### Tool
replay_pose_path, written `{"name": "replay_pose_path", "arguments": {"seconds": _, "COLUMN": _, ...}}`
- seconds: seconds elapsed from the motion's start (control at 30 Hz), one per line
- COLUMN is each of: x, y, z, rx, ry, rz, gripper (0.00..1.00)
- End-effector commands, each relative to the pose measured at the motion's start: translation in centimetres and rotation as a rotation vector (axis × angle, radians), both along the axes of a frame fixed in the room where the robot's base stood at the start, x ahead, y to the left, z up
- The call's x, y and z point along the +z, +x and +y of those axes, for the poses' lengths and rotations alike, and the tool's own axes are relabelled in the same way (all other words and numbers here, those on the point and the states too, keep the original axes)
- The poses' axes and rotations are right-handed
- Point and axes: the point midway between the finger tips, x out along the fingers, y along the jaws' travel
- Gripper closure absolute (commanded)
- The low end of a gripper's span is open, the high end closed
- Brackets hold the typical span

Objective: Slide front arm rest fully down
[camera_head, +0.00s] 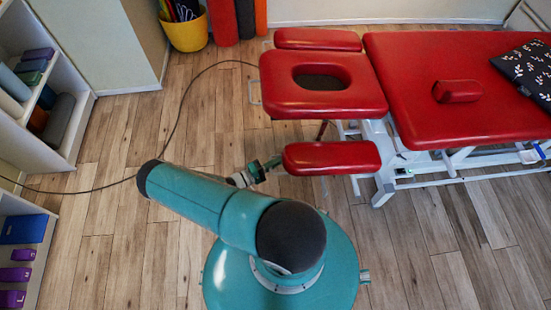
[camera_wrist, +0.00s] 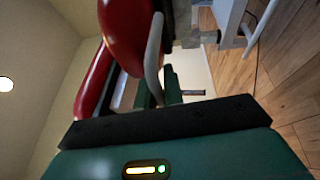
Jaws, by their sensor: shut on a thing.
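The front arm rest (camera_head: 332,158) is a red padded cushion at the near side of the table's head end, below the level of the face-hole headrest (camera_head: 322,84). My gripper (camera_head: 270,165) is at its left end. In the wrist view the red pad (camera_wrist: 125,30) fills the upper middle. A grey curved bar (camera_wrist: 153,55) runs down beside the pad to between my green fingertips (camera_wrist: 160,92), which are shut on it. The grip point is partly hidden by my gripper body. The arm rest's lower mount is mostly hidden in the head view.
The red treatment table (camera_head: 410,60) stands on a white frame (camera_head: 384,165) at the right. A far arm rest (camera_head: 317,39) sits higher behind the headrest. A cable (camera_head: 178,125) crosses the wooden floor. Shelves (camera_head: 75,110) stand at the left.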

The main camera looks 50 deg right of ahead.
Motion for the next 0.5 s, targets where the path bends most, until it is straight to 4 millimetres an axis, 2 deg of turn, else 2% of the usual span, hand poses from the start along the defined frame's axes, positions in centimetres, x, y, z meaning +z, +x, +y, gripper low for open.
{"name": "replay_pose_path", "arguments": {"seconds": 0.37, "x": -0.78, "y": 0.17, "z": 0.29, "rx": 0.002, "ry": 0.014, "rz": -0.009, "gripper": 1.00}}
{"name": "replay_pose_path", "arguments": {"seconds": 0.4, "x": -0.77, "y": 0.17, "z": 0.29, "rx": 0.002, "ry": 0.014, "rz": -0.009, "gripper": 0.83}}
{"name": "replay_pose_path", "arguments": {"seconds": 0.47, "x": -0.73, "y": 0.16, "z": 0.27, "rx": 0.002, "ry": 0.013, "rz": -0.008, "gripper": 0.71}}
{"name": "replay_pose_path", "arguments": {"seconds": 0.5, "x": -0.68, "y": 0.15, "z": 0.25, "rx": 0.002, "ry": 0.012, "rz": -0.008, "gripper": 0.69}}
